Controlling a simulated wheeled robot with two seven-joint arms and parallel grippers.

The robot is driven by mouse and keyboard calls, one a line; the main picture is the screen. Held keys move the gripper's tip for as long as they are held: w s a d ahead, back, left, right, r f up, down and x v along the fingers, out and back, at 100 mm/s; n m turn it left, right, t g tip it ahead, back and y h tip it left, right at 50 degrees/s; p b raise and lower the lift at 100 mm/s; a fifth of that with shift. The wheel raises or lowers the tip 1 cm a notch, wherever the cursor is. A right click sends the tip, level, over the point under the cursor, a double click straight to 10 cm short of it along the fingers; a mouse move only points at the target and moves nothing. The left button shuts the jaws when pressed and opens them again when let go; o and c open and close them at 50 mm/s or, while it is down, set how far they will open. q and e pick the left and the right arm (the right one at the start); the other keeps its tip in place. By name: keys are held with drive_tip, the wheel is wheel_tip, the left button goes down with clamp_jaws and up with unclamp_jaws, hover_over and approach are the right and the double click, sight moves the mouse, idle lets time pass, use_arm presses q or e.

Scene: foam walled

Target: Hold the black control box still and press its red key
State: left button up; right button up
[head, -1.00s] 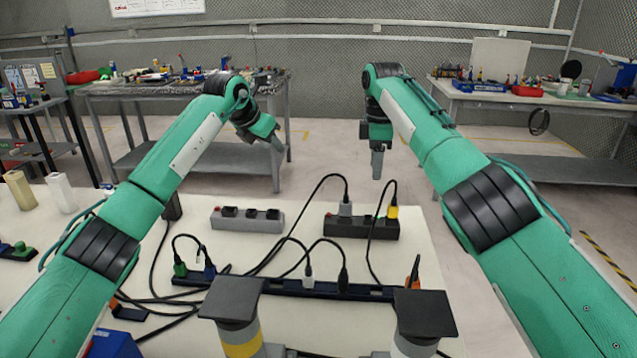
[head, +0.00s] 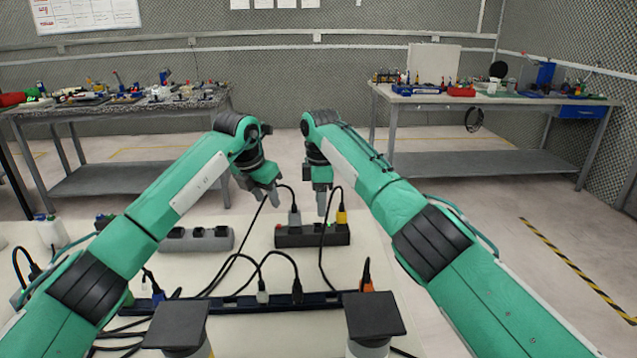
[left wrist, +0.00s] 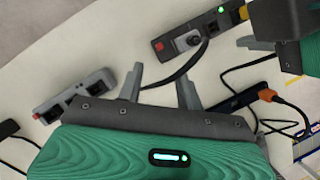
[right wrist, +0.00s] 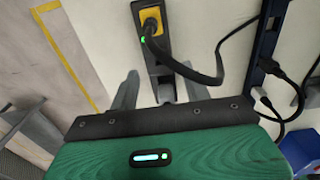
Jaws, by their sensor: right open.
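The black control box (head: 312,236) lies on the pale table with a grey plug and a yellow plug in its top. A small red key (head: 279,228) shows near its left end. The box also appears in the left wrist view (left wrist: 178,44) and the right wrist view (right wrist: 153,62). My right gripper (head: 322,205) is open and points down above the box; in its wrist view (right wrist: 160,88) the box lies between the two spread fingers. My left gripper (head: 268,194) is open and empty, up and left of the box; its fingers (left wrist: 160,82) are apart from it.
A grey socket box (head: 197,239) lies left of the black box. A long dark blue strip (head: 220,306) with several plugs lies nearer me, and black cables loop between. Workbenches (head: 490,100) stand behind.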

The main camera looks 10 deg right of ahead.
sight(312, 233)
wheel_tip(312, 233, down, 6)
drive_tip(key=shift+r, duration=0.15)
drive_tip(key=shift+c, duration=0.2)
clamp_jaws()
use_arm(q)
clamp_jaws()
idle(1.6)
